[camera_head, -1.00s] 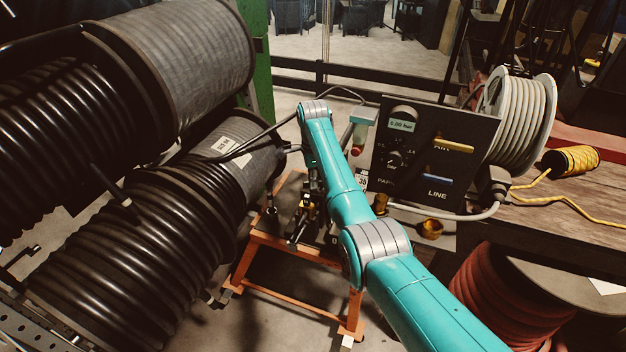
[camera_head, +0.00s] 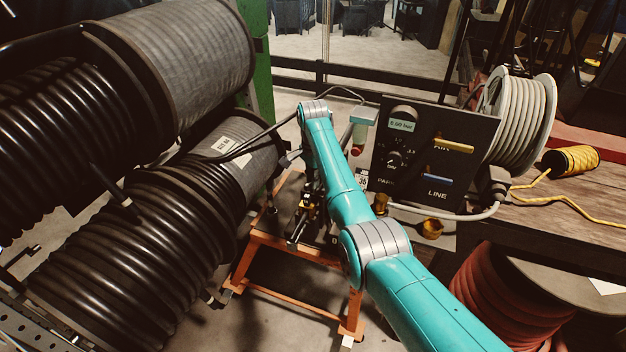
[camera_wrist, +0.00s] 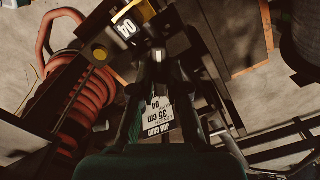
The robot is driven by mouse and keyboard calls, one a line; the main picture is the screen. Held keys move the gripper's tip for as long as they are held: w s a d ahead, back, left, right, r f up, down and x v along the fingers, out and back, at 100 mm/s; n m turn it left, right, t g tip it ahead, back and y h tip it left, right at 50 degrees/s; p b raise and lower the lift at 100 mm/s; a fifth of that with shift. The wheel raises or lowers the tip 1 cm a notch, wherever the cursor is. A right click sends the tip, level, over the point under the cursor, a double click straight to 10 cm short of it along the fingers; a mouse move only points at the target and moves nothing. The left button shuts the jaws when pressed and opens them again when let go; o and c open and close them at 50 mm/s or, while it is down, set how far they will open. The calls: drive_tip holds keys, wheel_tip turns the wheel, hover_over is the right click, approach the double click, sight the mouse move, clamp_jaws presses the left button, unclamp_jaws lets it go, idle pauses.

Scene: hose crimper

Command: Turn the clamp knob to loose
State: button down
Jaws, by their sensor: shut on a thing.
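In the wrist view my gripper (camera_wrist: 158,68) reaches up from the bottom, its dark fingers closed around a small part with a pale end. I take this part to be the clamp knob (camera_wrist: 158,56); most of it is hidden between the fingers, and no loose or tight marking is readable. In the head view my teal arm hides most of the clamp area above the orange stand (camera_head: 290,250), and the knob cannot be made out there.
A dark control panel (camera_head: 425,160) reading 0.00 bar stands right of my arm. Large black hose reels (camera_head: 140,250) fill the left. Red coiled hose (camera_wrist: 88,100) is at the left of the wrist view.

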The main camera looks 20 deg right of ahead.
drive_tip(key=n, duration=1.2)
drive_tip(key=shift+n, duration=0.4)
drive_tip(key=n, duration=1.1)
drive_tip(key=shift+n, duration=0.4)
drive_tip(key=c, duration=1.2)
unclamp_jaws()
drive_tip(key=shift+o, duration=0.2)
